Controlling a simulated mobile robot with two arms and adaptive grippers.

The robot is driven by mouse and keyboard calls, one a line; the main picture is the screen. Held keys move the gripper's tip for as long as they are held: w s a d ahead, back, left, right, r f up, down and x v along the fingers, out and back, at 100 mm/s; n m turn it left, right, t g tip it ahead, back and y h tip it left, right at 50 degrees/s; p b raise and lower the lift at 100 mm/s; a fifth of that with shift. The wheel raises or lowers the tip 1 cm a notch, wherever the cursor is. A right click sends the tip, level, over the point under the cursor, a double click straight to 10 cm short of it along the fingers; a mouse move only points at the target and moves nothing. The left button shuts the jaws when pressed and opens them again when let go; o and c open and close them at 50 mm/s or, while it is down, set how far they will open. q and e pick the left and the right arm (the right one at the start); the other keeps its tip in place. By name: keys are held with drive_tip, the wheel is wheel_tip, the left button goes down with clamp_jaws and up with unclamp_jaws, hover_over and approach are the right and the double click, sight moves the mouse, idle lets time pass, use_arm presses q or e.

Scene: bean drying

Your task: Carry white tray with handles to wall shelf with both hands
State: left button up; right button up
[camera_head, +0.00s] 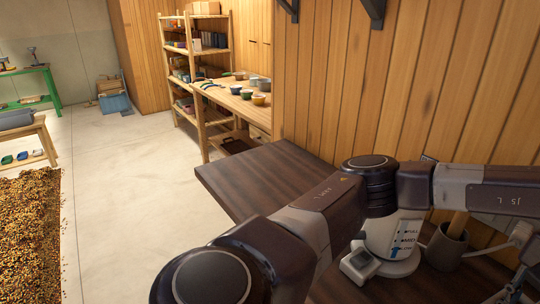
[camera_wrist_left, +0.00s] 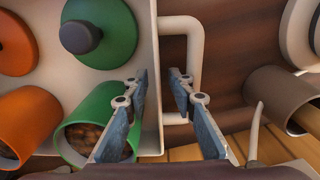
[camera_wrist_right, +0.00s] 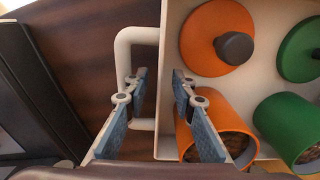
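The white tray (camera_wrist_left: 154,50) is seen from above in both wrist views, on a dark brown surface, and it also shows in the right wrist view (camera_wrist_right: 170,40). It holds orange and green canisters with beans inside, and matching lids. A white handle (camera_wrist_left: 196,55) sticks out on one side, and another handle (camera_wrist_right: 122,70) on the other. My left gripper (camera_wrist_left: 160,84) is open over the tray's edge beside one handle. My right gripper (camera_wrist_right: 160,80) is open over the edge beside the other handle. Contact is unclear.
Dark brackets (camera_head: 372,12) show on the wood wall; no shelf board is visible above them. The dark counter (camera_head: 265,172) has free room at its far left. A white appliance (camera_head: 392,240) and a brown mug (camera_head: 446,246) stand near the wall.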

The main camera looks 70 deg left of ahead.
use_arm(q)
drive_tip(key=shift+r, duration=0.1)
